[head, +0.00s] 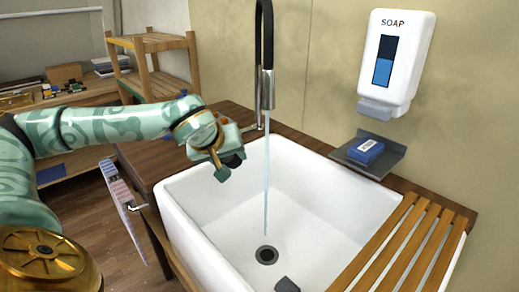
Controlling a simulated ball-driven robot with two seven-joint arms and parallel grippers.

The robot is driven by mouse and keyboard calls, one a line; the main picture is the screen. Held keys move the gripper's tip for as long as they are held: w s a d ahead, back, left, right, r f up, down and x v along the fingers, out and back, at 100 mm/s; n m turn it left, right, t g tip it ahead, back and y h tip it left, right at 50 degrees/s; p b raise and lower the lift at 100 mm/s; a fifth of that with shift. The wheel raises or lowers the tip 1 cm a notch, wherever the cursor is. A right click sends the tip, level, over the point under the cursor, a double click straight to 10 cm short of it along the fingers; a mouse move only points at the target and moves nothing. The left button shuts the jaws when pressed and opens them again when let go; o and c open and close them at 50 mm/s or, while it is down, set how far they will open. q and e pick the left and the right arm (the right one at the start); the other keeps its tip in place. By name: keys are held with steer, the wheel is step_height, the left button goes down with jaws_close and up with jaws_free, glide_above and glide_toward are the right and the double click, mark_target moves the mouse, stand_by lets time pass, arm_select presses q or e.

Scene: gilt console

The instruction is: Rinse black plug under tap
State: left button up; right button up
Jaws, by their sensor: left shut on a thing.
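My left gripper (229,164) is at the left rim of the white sink, with its green fingertips shut on the black plug (236,159). The plug is mostly hidden by the fingers; only a dark part of it shows. The tap (267,88) has a black neck and a metal spout, and stands behind the sink. A thin stream of water (266,170) runs from it down to the drain (266,254). The plug is left of the stream and apart from it. My right gripper is not in view.
The white sink (192,222) has a wooden slatted rack (391,245) across its right side. A small dark block (287,285) shows at the bottom edge. A soap dispenser (397,60) and a shelf with a blue sponge (366,150) are on the wall. A towel (124,205) hangs at left.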

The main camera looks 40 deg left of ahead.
arm_select(q)
steer(key=shift+r, duration=0.1)
stand_by(0.5)
steer(key=s+a+r+p, duration=0.1)
steer(key=s+r+p, duration=0.1)
steer(key=s+r, duration=0.2)
steer(key=shift+s+a+p, duration=0.25)
steer(key=shift+s+p, duration=0.15)
steer(key=shift+f, duration=0.1)
